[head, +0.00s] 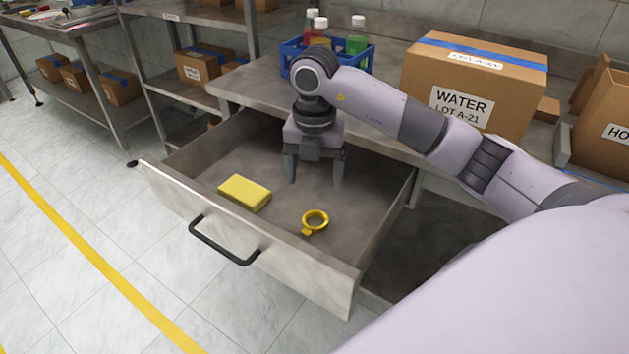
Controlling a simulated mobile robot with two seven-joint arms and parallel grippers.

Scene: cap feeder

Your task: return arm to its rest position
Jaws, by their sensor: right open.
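My right gripper (314,178) points down inside the open drawer (185,215), toward its back, with its two fingers apart and nothing between them. My right arm reaches in from the right side of the head view, over the drawer's right wall. A yellow block (245,192) lies in the drawer at the front left, apart from the gripper. A yellow ring-shaped piece with a small tab (315,221) lies in the drawer, in front of the gripper. My left gripper does not show.
A blue crate (292,57) with several capped bottles stands on the worktop behind my arm. A cardboard box labelled WATER (475,80) stands to its right. The black drawer handle (222,252) sticks out at the front. The floor on the left is clear.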

